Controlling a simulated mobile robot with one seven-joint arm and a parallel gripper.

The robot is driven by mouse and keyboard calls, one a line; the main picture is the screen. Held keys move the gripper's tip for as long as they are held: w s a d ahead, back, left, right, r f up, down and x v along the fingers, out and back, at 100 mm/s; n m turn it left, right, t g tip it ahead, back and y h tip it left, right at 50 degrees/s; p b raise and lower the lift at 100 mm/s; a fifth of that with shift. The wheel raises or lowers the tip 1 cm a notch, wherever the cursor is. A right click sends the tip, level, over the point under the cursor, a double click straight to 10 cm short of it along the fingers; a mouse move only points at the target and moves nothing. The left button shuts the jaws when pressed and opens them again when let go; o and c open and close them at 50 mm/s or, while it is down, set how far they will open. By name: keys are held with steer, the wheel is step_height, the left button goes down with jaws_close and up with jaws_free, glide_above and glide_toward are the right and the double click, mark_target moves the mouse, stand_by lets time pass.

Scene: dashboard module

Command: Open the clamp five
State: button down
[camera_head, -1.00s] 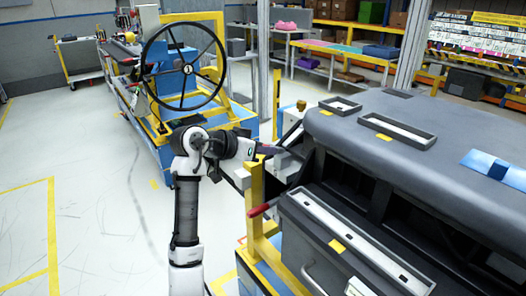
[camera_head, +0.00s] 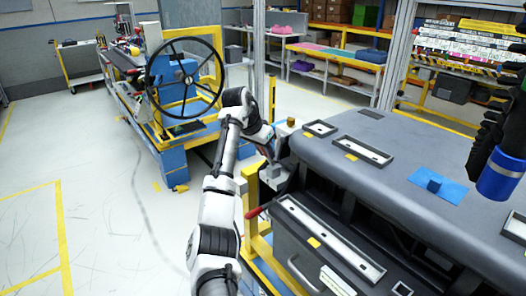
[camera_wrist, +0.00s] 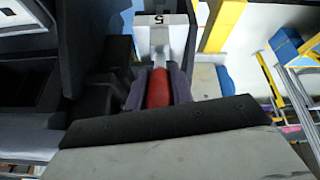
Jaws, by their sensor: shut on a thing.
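Clamp five (camera_wrist: 160,35) shows in the wrist view as a pale bracket marked "5", at the top middle. Its red handle (camera_wrist: 158,88) lies between the two purple-grey fingers of my gripper (camera_wrist: 158,92), which is shut on it. In the head view my gripper (camera_head: 271,152) is at the left end of the grey dashboard (camera_head: 420,165), by the yellow post. The clamp and its handle are largely hidden there by my arm and are hard to make out.
Another red handle (camera_head: 256,211) sticks out lower on the yellow frame (camera_head: 252,195). A blue stand with a black steering wheel (camera_head: 185,78) stands behind. A dark object with a blue band (camera_head: 497,175) hangs at right. The floor at left is clear.

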steer(key=shift+w+d+r+g+y, duration=0.2)
steer(key=shift+d+g+y, duration=0.1)
steer(key=shift+y, duration=0.1)
stand_by(0.4)
steer(key=c, duration=1.2)
jaws_free()
steer(key=shift+d, duration=0.1)
steer(key=shift+c, duration=0.2)
steer(key=shift+r, duration=0.1)
steer(key=b+v, duration=0.2)
steer(key=v, duration=1.1)
steer(key=shift+r+b, duration=0.3)
steer(key=shift+r, duration=0.05)
steer(key=shift+w+f, duration=0.1)
steer(key=shift+w, duration=0.05)
